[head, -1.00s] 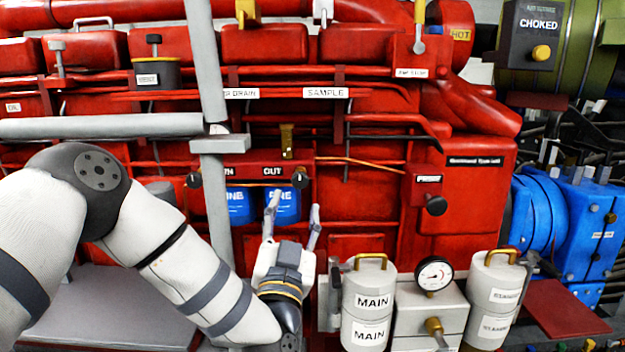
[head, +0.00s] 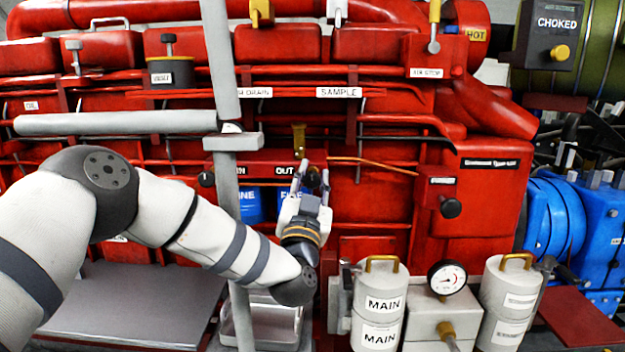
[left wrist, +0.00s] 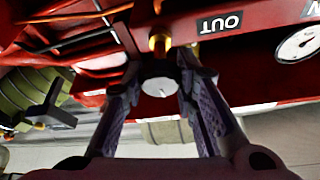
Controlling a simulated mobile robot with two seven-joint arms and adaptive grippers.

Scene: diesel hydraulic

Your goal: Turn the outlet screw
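The outlet screw is a dark knob (head: 311,181) beside the "OUT" label (head: 286,170) on the red panel, partly hidden by my left gripper in the head view. In the left wrist view a pale round knob end (left wrist: 160,88) with a brass stem (left wrist: 159,44) shows below the "OUT" label (left wrist: 220,22). My left gripper (head: 313,176) is open, its fingers pointing up at the panel. In the left wrist view its fingertips (left wrist: 163,70) stand on either side of the knob. I cannot tell whether they touch it. My right gripper is not in view.
A grey vertical post (head: 245,200) stands just left of my gripper, with a horizontal pipe (head: 120,122). A similar dark knob (head: 207,179) is by the left label. The "MAIN" canister (head: 381,305) and a gauge (head: 447,278) stand lower right. Blue filters (head: 249,206) sit below the panel.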

